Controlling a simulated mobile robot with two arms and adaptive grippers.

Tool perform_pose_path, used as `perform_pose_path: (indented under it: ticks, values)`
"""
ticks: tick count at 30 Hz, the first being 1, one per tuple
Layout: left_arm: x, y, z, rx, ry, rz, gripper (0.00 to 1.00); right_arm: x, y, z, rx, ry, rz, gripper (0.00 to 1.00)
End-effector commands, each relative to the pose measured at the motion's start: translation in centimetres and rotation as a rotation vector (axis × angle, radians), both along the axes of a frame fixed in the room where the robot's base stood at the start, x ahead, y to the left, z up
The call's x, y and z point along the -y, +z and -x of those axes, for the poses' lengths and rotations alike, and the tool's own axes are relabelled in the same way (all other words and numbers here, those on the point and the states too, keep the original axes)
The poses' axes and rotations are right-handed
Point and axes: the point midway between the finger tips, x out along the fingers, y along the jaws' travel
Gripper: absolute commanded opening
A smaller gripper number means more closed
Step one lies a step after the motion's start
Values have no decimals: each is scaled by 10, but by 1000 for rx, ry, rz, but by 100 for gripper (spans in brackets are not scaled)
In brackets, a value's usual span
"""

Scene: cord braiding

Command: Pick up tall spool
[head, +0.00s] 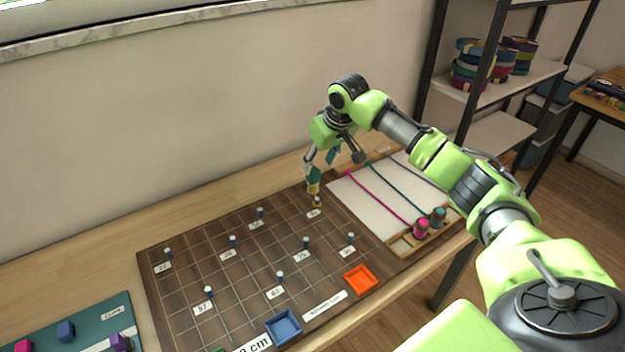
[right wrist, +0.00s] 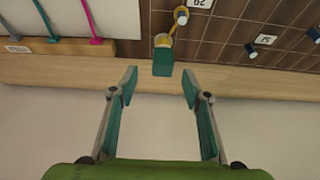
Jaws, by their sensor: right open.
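A tall spool with a teal top (right wrist: 163,60) and yellow lower part stands near the far right of the brown gridded board (head: 185,275). In the head view its yellow part (head: 313,188) shows just below my right gripper (head: 320,158). In the right wrist view my right gripper (right wrist: 158,88) is open and empty. The spool lies just beyond its fingertips, roughly between them and apart from both. My left gripper is in neither view.
Several short pegs with number cards stand on the board. An orange tray (head: 360,280) and a blue tray (head: 284,328) are at its front. A pink spool (head: 421,229) and a teal spool (head: 438,217) stand on the cord frame at right. A wall is behind the table.

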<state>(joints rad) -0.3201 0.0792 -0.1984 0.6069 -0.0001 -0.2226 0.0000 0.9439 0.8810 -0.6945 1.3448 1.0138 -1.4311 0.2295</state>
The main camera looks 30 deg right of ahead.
Motion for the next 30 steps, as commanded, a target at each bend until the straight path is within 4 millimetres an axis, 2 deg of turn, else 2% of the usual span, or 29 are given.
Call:
perform_pose_path:
  ticks: [5,10,16,24,29,30]
  values:
    - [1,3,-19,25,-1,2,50,-1,-11,-4,-1,1,1,44]
    - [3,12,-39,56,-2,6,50,-5,-31,-14,-3,1,0,44]
    - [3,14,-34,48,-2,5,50,-5,-53,-24,-1,1,0,44]
    - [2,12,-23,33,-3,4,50,-4,-56,-25,0,1,2,44]
    - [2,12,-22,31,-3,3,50,-4,-56,-24,0,1,2,2]
    - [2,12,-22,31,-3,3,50,-4,-56,-24,0,1,3,1]
